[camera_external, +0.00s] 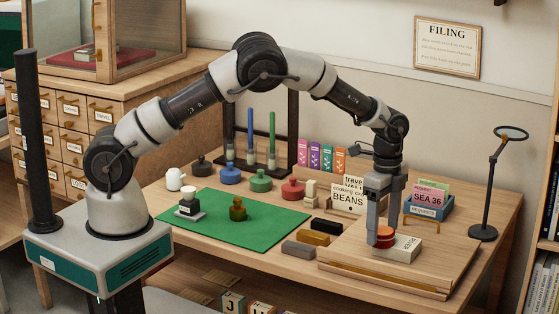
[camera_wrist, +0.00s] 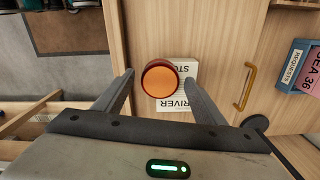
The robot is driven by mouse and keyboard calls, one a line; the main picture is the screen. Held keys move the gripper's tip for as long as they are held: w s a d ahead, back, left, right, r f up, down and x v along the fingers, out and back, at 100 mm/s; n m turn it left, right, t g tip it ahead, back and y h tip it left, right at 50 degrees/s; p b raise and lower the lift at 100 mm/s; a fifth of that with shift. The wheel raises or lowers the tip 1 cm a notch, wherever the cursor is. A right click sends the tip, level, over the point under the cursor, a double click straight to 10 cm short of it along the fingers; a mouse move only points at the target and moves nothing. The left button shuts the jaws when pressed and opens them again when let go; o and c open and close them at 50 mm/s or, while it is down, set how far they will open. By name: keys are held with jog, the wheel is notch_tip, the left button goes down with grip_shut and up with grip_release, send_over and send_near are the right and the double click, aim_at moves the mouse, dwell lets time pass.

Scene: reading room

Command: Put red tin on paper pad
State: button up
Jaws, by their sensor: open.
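The red tin (camera_external: 385,237) is a low round tin with an orange top. In the wrist view the tin (camera_wrist: 160,78) covers the left part of a white pad with black lettering (camera_wrist: 183,99). In the external view the pad (camera_external: 403,250) lies on the wooden board under and beside the tin; the tin appears to rest on its left part, though their contact is partly hidden. My gripper (camera_external: 384,238) is down around the tin. In the wrist view the gripper (camera_wrist: 159,80) is open, a finger on each side with gaps to the tin.
A blue card box (camera_external: 430,207) and a brass handle (camera_external: 421,224) stand behind the pad. Dark, yellow and grey blocks (camera_external: 305,239) lie left of the board (camera_external: 345,262). A green mat (camera_external: 275,235) holds two small items.

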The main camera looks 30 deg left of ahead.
aim_at(386, 234)
notch_tip(386, 234, up, 12)
jog(key=shift+p, duration=0.45)
dwell(0.4)
